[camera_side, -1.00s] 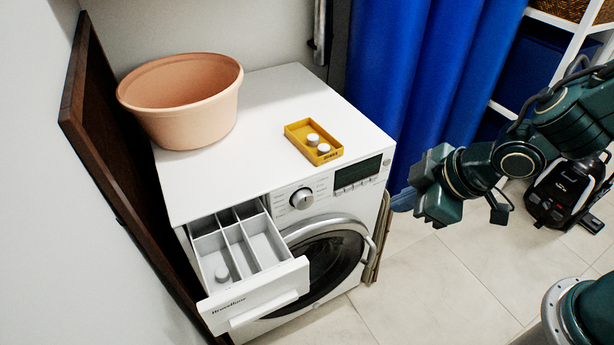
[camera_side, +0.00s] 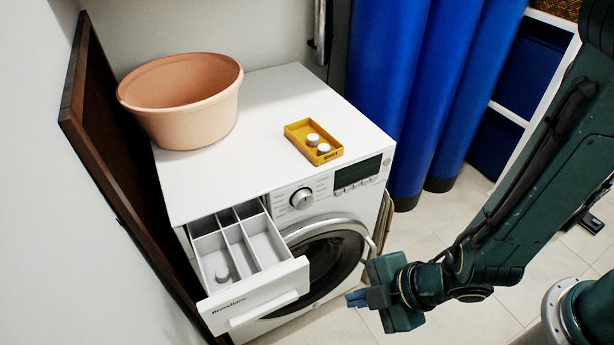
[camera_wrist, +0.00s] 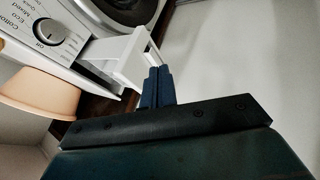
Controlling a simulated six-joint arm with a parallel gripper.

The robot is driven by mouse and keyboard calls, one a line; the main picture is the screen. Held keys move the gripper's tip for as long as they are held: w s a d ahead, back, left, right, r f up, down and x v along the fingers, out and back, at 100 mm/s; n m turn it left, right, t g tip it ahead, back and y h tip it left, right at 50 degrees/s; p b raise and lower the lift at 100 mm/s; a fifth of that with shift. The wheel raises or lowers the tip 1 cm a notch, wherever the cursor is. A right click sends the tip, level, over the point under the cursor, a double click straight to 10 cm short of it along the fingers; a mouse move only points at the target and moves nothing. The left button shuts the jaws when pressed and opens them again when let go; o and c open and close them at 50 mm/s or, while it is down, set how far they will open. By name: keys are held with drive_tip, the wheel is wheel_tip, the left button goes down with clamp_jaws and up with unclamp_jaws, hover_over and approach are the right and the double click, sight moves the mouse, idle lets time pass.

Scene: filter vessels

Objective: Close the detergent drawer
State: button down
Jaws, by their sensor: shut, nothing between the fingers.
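The detergent drawer (camera_side: 262,290) is pulled out from the upper left of the white washing machine's front. It has several compartments, and a small whitish round piece (camera_side: 222,272) lies in the left one. My gripper (camera_side: 352,299) is shut and empty, to the right of the drawer front and apart from it, in front of the round door. In the wrist view the drawer (camera_wrist: 118,58) shows just beyond my shut fingertips (camera_wrist: 158,72); whether they touch it there is hard to tell.
The washing machine (camera_side: 265,95) carries a peach basin (camera_side: 185,125) and a yellow tray (camera_side: 296,133) with two white pieces. A dark brown panel (camera_side: 120,190) stands close to the machine's left side. Tiled floor is open at the front right.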

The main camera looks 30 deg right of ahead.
approach(300, 291)
wheel_tip(300, 291, down, 4)
drive_tip(key=a, duration=0.2)
drive_tip(key=shift+w+d+r, duration=0.15)
drive_tip(key=shift+w, duration=0.95)
drive_tip(key=w, duration=1.6)
drive_tip(key=shift+w, duration=0.3)
drive_tip(key=shift+s, duration=0.2)
